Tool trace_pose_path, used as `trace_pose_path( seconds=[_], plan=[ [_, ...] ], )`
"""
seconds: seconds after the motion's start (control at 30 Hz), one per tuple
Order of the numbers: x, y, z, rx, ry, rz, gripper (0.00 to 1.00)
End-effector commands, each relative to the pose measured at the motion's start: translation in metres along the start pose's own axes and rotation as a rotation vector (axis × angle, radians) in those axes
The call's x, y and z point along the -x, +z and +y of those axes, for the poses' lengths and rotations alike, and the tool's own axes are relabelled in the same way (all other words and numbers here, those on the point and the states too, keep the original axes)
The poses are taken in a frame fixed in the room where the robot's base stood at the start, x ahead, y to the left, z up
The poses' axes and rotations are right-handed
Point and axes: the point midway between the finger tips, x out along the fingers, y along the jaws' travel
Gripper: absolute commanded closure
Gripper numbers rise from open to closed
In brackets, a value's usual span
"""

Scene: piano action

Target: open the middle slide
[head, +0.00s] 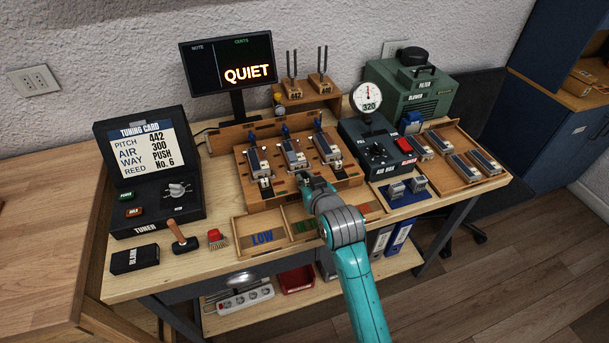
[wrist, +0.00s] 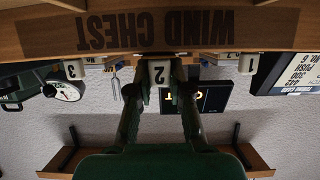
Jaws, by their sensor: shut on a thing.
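The wooden wind chest (head: 243,177) stands mid-bench in the head view with three grey reed units in a row. In the wrist view its lettered front (wrist: 155,32) appears upside down. The middle slide's white tab, marked 2 (wrist: 159,72), sticks out from under that front. Tabs 1 (wrist: 248,63) and 3 (wrist: 75,69) stand on either side of it. My gripper (head: 304,180) is at the middle of the chest's front edge, its two fingers shut on tab 2. In the head view my gripper and arm hide most of that tab.
A shallow tray marked LOW (head: 262,239) lies in front of the chest, beneath my arm. The air box (head: 376,150) with its gauge is close on the right. The tuner (head: 150,170) stands left. A screen (head: 228,64) reading QUIET is behind.

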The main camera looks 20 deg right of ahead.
Motion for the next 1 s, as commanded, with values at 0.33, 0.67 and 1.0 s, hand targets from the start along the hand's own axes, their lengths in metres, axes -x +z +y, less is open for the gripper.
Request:
trace_pose_path(
  seconds=[0.33, 0.67, 1.0],
  plan=[
    [0.001, 0.002, 0.000, 0.000, 0.000, -0.005, 0.54],
    [0.003, 0.002, 0.000, 0.000, 0.000, -0.003, 0.54],
    [0.053, 0.002, 0.000, 0.000, 0.000, -0.003, 0.54]
  ],
)
